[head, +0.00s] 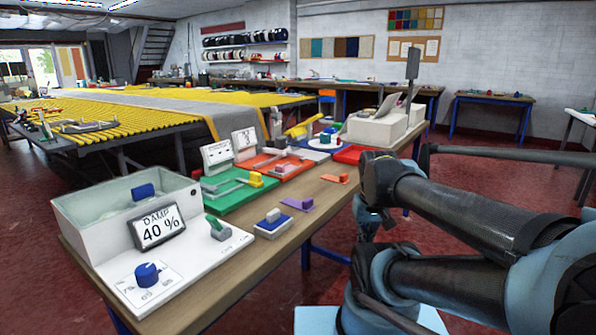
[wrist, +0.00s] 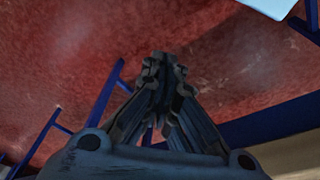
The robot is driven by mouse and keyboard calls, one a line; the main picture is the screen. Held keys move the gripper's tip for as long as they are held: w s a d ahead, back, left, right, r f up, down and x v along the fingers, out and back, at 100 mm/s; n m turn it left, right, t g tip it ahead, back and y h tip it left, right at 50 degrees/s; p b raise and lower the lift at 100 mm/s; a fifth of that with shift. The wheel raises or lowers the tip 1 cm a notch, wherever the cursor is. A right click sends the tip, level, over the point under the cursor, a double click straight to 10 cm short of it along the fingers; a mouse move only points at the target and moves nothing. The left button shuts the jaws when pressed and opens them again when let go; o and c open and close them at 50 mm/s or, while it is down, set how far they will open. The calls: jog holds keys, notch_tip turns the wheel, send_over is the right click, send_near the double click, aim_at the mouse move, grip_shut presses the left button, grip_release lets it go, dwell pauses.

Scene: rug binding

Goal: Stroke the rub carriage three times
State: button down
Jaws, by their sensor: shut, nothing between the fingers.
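Which piece is the rub carriage I cannot tell for sure. A green board (head: 222,203) on the bench carries a rail, a yellow block (head: 256,179) and an upright white card (head: 217,156). Behind it a red-orange board (head: 297,167) carries small grey and white parts. My gripper (wrist: 160,65) is shut and empty in the wrist view, with the floor beyond it. In the head view my arm is folded right of the bench, and the fingers are hard to make out there. No bench fixture shows between the fingertips.
A white basin (head: 75,222) with a "DAMP 40 %" display (head: 158,227) and a blue knob (head: 147,274) stands at the bench's near left. A blue-white block (head: 273,223), a purple piece (head: 297,204) and an orange piece (head: 335,179) lie along the right edge. Blue legs (wrist: 104,95) show near my gripper.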

jog(key=shift+s+d+f+m, duration=0.1)
jog(key=shift+s+f+m, duration=0.3)
jog(key=shift+f, duration=0.15)
jog(key=shift+w, duration=0.1)
jog(key=shift+w+f, duration=0.2)
jog(key=shift+w, duration=0.15)
